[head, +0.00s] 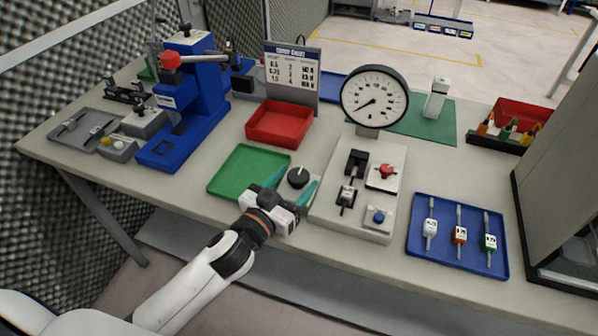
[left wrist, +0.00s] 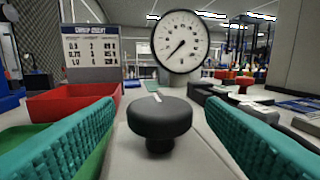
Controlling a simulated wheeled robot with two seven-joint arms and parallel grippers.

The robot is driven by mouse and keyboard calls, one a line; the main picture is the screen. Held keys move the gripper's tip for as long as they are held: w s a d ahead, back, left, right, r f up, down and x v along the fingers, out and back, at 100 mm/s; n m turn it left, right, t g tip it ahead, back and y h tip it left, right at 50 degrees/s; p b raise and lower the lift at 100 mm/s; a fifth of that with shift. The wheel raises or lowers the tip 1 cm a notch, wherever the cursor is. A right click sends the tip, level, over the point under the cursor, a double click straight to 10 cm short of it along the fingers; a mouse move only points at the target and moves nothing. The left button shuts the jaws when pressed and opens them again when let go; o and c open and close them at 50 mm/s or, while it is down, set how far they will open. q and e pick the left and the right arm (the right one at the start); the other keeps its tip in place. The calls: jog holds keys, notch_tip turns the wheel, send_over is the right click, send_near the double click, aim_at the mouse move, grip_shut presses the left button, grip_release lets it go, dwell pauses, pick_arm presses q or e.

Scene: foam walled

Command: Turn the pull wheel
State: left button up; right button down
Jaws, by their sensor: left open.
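In the left wrist view the knob (left wrist: 159,122) sits upright in the middle. My left gripper (head: 294,190) is open, with its teal fingers on either side of the knob. In the left wrist view gaps show between the knob and both fingers. The round dial gauge (head: 374,98) stands behind, its needle pointing to the lower left. My right gripper is not in view.
A green tray (head: 227,181) and a red tray (head: 275,138) lie left of the knob. The grey gauge fixture (head: 335,206) stands close on its right. A blue press (head: 196,92) stands at the left.

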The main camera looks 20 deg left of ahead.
pick_arm(q)
jog(key=shift+x, duration=1.25)
jog(key=shift+c, duration=0.5)
jog(key=c, duration=0.9)
jog(key=shift+o, duration=0.2)
jog(key=shift+p, duration=0.3)
